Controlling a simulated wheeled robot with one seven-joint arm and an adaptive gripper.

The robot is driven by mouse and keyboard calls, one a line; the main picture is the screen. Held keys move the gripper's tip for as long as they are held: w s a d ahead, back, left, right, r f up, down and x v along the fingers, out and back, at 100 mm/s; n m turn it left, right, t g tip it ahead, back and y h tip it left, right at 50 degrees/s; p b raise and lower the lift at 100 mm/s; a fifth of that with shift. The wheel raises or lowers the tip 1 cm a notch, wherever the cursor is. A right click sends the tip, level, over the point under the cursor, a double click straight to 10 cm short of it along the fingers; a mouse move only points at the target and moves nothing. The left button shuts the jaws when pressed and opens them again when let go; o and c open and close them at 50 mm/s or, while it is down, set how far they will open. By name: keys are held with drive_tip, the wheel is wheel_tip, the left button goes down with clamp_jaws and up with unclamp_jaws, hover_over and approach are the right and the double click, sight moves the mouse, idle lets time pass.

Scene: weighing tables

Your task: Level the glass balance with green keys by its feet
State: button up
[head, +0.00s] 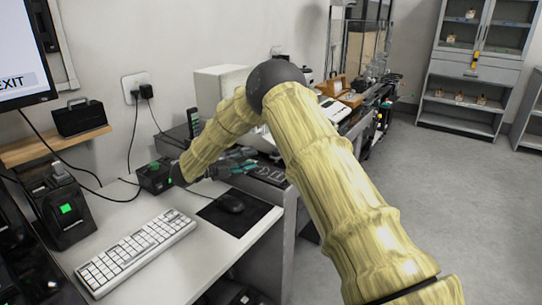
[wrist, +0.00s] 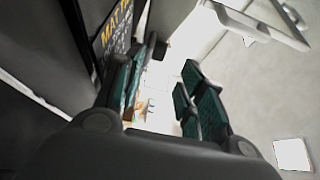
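I cannot make out a glass balance with green keys in either view; my arm hides part of the bench behind it. A bright, blurred patch with small brownish shapes shows far off through the gap. No leveling feet can be told.
A black device with a green screen (head: 67,209) stands left. A dark panel with orange lettering (wrist: 116,24) is close to the left finger. Floor at right (head: 440,190) is clear.

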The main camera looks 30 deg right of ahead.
drive_tip(key=d, duration=0.6)
drive_tip(key=s+d, duration=0.1)
drive_tip(key=d, duration=0.2)
clamp_jaws()
